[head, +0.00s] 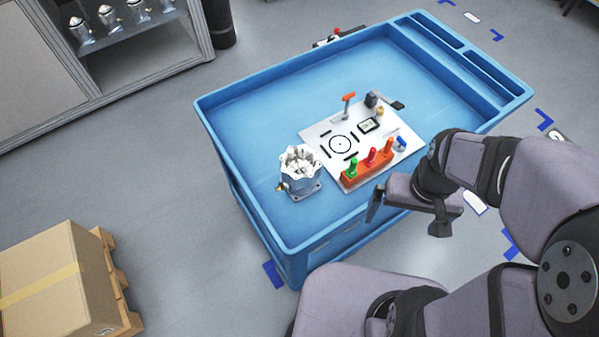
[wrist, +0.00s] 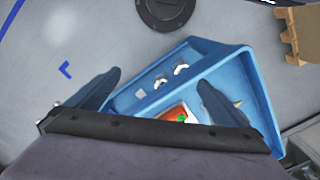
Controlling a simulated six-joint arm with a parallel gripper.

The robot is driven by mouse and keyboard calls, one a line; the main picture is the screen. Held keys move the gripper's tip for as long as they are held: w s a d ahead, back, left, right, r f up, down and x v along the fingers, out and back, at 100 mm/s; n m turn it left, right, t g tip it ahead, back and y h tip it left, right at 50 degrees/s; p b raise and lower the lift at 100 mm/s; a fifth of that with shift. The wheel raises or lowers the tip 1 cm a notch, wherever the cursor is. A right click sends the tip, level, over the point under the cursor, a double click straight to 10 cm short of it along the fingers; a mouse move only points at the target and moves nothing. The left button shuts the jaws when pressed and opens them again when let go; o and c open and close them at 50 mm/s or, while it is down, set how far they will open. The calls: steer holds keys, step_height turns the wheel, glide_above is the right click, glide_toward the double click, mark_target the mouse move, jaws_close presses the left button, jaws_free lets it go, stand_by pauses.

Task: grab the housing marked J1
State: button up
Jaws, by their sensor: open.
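A silver machined housing (head: 300,172) with an open, scalloped top stands upright on the blue cart's top (head: 250,130), left of a white board (head: 322,128). No J1 marking is legible on it. My gripper (head: 408,215) is open and empty at the cart's near right edge, to the right of the housing and apart from it. In the wrist view my gripper's two fingers (wrist: 160,78) are spread wide with nothing held between them. I cannot make out the housing clearly there.
An orange rack (head: 368,165) with green and red handles stands between housing and gripper; it also shows in the wrist view (wrist: 168,115). An orange-topped tool (head: 348,100) stands upright behind. Several metal parts (head: 107,16) stand on a cabinet shelf. A cardboard box (head: 45,285) sits lower left.

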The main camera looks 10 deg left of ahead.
steer(key=shift+f, duration=0.15)
steer(key=w+a+f+m+t+h+b, duration=0.1)
steer(key=w+a+f+t+h+b, duration=0.1)
steer(key=w+a+f+h+b, duration=0.45)
steer(key=w+a+f+t+h+b, duration=0.1)
steer(key=w+f+t+b, duration=0.2)
steer(key=b, duration=0.7)
steer(key=w+a+r+m+t+y+b, duration=0.15)
steer(key=a+t+b, duration=0.25)
steer(key=a, duration=0.6)
steer(key=w+a+r+m+t+b, duration=0.1)
steer(key=w+a+t+b, duration=0.25)
steer(key=a, duration=0.65)
steer(key=m, duration=0.2)
glide_toward(308, 157)
steer(key=shift+w+d+b, duration=0.3)
steer(key=shift+w+d, duration=0.15)
steer(key=shift+w, duration=0.35)
steer(key=shift+f+p+x, duration=0.15)
steer(key=shift+p+x, duration=0.45)
steer(key=shift+x, duration=1.25)
steer(key=shift+f+p+x, duration=0.2)
steer(key=shift+p+x, duration=0.4)
steer(key=shift+x, duration=1.3)
steer(key=shift+s+a+r, duration=0.1)
steer(key=c, duration=1.6)
